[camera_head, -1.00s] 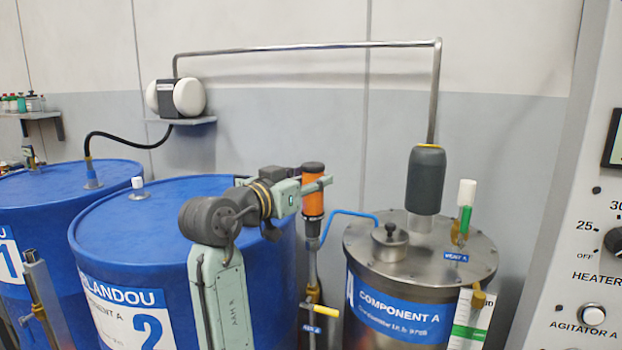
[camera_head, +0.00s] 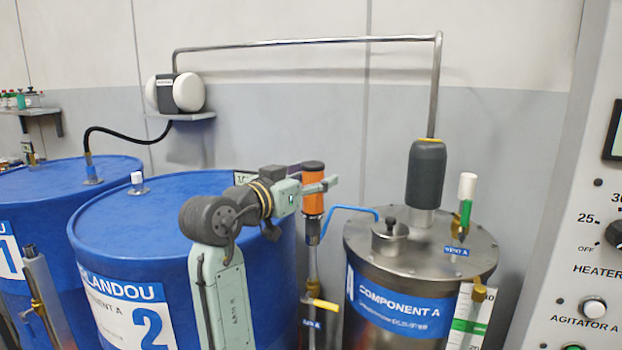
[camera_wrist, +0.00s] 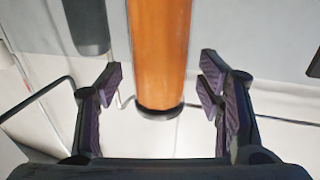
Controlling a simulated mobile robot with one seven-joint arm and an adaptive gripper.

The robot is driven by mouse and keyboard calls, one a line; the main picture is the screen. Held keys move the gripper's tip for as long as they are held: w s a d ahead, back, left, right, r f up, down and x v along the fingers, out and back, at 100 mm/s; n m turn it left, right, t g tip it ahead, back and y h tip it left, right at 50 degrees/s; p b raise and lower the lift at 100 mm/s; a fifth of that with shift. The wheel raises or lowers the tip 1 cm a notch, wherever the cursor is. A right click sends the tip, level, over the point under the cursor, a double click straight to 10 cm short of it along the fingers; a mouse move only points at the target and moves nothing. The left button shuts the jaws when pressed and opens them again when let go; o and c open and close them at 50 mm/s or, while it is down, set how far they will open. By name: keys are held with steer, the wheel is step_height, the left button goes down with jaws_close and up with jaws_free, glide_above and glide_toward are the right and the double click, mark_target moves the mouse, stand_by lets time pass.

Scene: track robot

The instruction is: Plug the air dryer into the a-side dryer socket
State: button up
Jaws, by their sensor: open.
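An orange cylinder with dark end caps, apparently the air dryer (camera_head: 313,203), stands upright beside drum 2 in the head view, above a vertical pipe fitting. I cannot tell whether it is plugged in there. My gripper (camera_head: 322,186) is at its upper half, with one finger crossing in front of it. In the wrist view the air dryer (camera_wrist: 158,50) rises upright between the spread fingers of my gripper (camera_wrist: 160,85), with gaps on both sides. No socket is clearly identifiable as the a-side dryer socket.
The blue drum 2 (camera_head: 110,215) stands left of the gripper. The Component A tank (camera_head: 400,305) is to the right, with a dark motor (camera_head: 426,175) on its lid. A blue hose (camera_head: 345,208) runs close to the dryer. A yellow valve handle (camera_head: 320,304) sits below.

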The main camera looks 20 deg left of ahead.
steer(key=v, duration=1.2)
